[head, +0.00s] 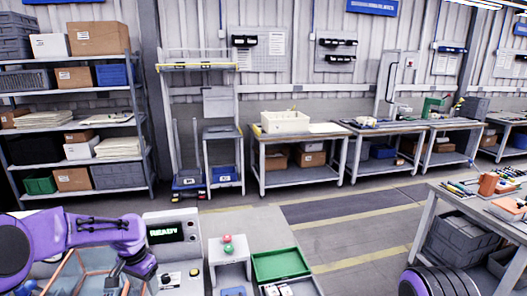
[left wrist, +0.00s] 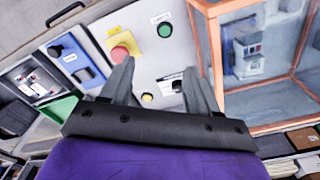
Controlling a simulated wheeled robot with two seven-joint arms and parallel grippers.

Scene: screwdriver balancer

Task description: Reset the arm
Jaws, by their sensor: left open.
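A grey control console (head: 181,277) stands at the lower left of the head view, and its dark display (head: 165,233) reads READY in green. My left gripper (head: 118,277) is just left of the console, pointing down. In the left wrist view my left gripper (left wrist: 158,68) is open with nothing between its fingers. Its fingers show in front of a light panel (left wrist: 150,62). The panel carries a red mushroom button (left wrist: 122,50) on a yellow base, a green button (left wrist: 165,30) and a small yellow button (left wrist: 147,98). My right gripper is not in view.
An orange-framed clear enclosure (head: 72,262) is beside the left arm. A white stand (head: 231,262) with red and green buttons and a green tray (head: 281,263) are right of the console. Shelves (head: 75,88) and workbenches (head: 295,137) line the wall. The middle floor is clear.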

